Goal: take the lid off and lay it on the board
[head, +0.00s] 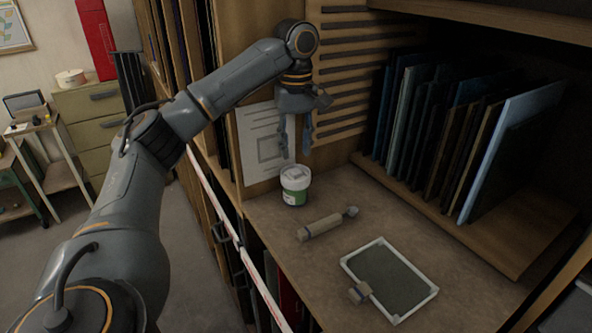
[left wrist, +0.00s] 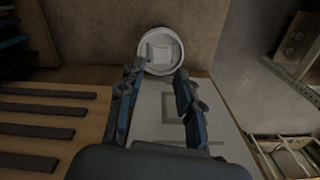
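A white pot (head: 294,196) with a green label stands upright on the bench. Its pale lid (head: 296,173) is on top and has a raised square grip; in the left wrist view the round lid (left wrist: 160,51) shows at top centre. My left gripper (head: 298,148) points down above the pot, apart from the lid. Its two fingers (left wrist: 159,73) are spread and nothing is between them. A dark flat board (head: 390,281) with a pale frame lies at the front right of the bench. My right gripper is out of view.
A wooden-handled tool (head: 326,224) lies between pot and board. A small block (head: 359,292) sits at the board's left edge. Glass sheets (head: 512,145) stand in a rack at right. A paper sheet (head: 262,143) hangs behind the pot.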

